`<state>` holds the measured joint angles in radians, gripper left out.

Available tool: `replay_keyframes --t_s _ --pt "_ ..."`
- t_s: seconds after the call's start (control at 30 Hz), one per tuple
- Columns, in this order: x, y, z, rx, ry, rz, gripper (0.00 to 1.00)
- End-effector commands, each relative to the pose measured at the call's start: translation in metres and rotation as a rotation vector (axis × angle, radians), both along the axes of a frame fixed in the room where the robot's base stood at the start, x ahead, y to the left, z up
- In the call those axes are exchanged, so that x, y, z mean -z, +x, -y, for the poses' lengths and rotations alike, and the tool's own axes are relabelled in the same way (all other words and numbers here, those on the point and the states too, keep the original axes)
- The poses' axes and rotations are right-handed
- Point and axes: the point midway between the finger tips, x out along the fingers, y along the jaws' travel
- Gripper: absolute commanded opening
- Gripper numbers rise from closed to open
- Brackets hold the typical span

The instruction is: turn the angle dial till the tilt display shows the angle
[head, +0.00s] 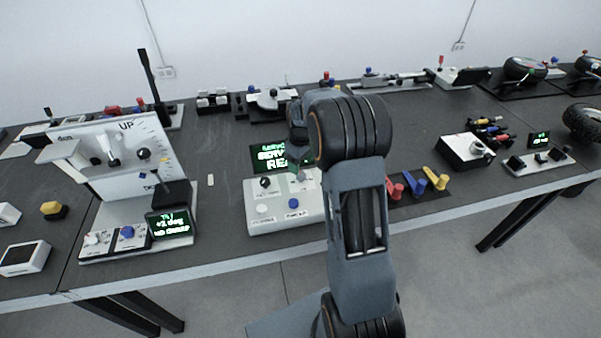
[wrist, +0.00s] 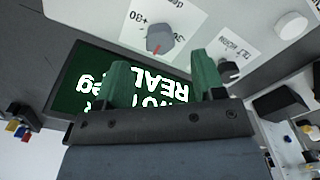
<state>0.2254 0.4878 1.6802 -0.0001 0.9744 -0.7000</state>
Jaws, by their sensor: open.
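The angle dial (wrist: 161,39), a grey knob with a red pointer between -30 and +30 marks, sits on a light control box (head: 285,222). In the head view my arm and gripper mostly hide it. My gripper (wrist: 161,78) is open, its two green fingers apart and nothing between them, close to the dial and not closed around it. The box's green-lit display (wrist: 75,88) lies behind the fingers, partly covered; its text is upside down there. Another small display (head: 170,223), seemingly showing "+2 deg", stands at left.
Beside the dial are a black knob (wrist: 230,70) and a white button (wrist: 291,25). A blue button (head: 293,203) is on the box front. A white tilting stand marked UP (head: 120,160) stands left. Red, blue and yellow levers (head: 418,184) are right.

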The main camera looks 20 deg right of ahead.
Motion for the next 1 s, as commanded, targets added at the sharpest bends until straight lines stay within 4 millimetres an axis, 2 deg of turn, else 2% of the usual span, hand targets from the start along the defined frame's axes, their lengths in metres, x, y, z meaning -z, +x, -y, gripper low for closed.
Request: replay_keyframes --t_s 0.1,0.3,0.5,0.77,1.0 --pt "0.02 0.0 0.0 0.0 0.0 -0.002 0.63" --pt "0.04 0.0 0.0 0.0 0.0 0.0 0.63" --pt "0.049 0.0 0.0 0.0 0.0 0.0 0.63" --pt "0.049 0.0 0.0 0.001 0.0 0.001 0.63" --pt "0.049 0.0 0.0 0.001 0.0 0.001 0.42"
